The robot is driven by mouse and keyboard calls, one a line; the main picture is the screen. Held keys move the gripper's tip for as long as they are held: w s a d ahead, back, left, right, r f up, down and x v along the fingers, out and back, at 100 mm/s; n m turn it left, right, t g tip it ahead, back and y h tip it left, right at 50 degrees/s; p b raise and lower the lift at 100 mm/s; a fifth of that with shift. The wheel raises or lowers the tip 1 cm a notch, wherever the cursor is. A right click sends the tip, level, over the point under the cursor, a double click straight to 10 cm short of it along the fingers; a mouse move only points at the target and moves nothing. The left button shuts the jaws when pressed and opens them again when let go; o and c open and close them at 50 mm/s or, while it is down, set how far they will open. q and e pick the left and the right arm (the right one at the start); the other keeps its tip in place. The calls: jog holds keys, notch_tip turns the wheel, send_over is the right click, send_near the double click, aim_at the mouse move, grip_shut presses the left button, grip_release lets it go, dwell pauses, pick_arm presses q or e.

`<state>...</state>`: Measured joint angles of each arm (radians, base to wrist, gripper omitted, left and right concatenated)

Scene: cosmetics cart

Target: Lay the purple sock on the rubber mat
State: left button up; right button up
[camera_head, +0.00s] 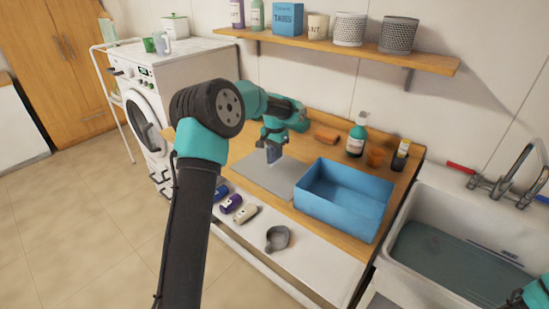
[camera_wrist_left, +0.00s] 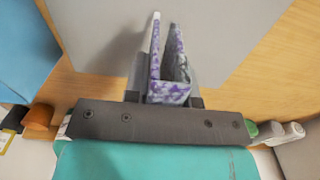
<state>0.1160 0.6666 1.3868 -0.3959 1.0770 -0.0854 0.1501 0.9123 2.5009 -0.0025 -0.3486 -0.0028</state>
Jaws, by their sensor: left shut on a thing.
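A purple-and-white mottled cloth, which looks like the purple sock (camera_wrist_left: 170,92), is in my left gripper (camera_head: 271,148). In the left wrist view it shows as a folded piece with two narrow upright sides between the jaws. My left gripper is shut on it and points down over the grey rubber mat (camera_head: 260,181). The mat lies flat on the wooden counter and also fills the top of the left wrist view (camera_wrist_left: 230,50). Whether the sock touches the mat I cannot tell. Of my right arm only a teal part shows at the lower right corner.
A blue open bin (camera_head: 340,205) stands right of the mat. Behind are a teal pump bottle (camera_head: 357,136), an orange cup (camera_head: 376,157) and a brown block (camera_head: 326,134). Small rolled items (camera_head: 231,204) and a grey scoop (camera_head: 278,238) lie on the front ledge. A sink (camera_head: 440,245) is at right.

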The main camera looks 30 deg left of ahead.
pick_arm(q)
jog(key=shift+w+a, duration=0.25)
jog(key=shift+w, duration=0.05)
jog(key=shift+f, duration=1.75)
jog(key=shift+f, duration=0.15)
jog(key=o, duration=0.8)
jog(key=shift+o, duration=0.2)
notch_tip(320, 180, up, 12)
jog(key=shift+s+r, duration=0.1)
jog(key=shift+r, duration=0.05)
